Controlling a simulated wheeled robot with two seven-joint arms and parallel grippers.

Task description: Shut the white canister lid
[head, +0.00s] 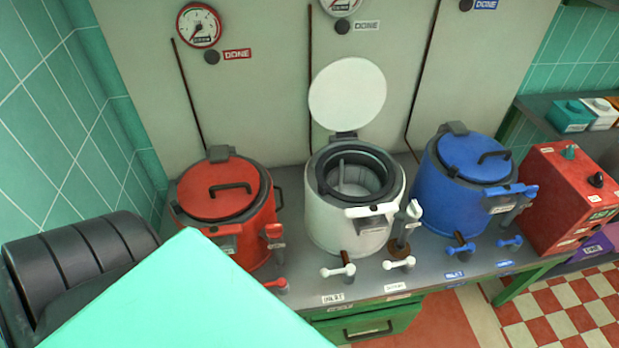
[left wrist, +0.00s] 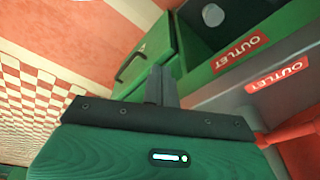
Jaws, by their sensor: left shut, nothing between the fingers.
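The white canister (head: 335,222) stands on the grey counter between a red and a blue canister. Its round white lid (head: 347,93) stands open, raised upright behind the mouth on a dark hinge (head: 343,135). The dark inner rim and hollow inside show. A white front latch (head: 371,210) sits at the front right of its rim. My left gripper (left wrist: 161,82) is shut and empty in the left wrist view, near the green drawer front and below the counter edge. Its fingers do not show in the head view, and my right gripper is in neither view.
The red canister (head: 222,200) and blue canister (head: 466,168) have shut lids and stand close on either side. White taps (head: 339,270) line the counter front. A red control box (head: 566,200) stands at right. A green drawer (left wrist: 150,55) is below the counter.

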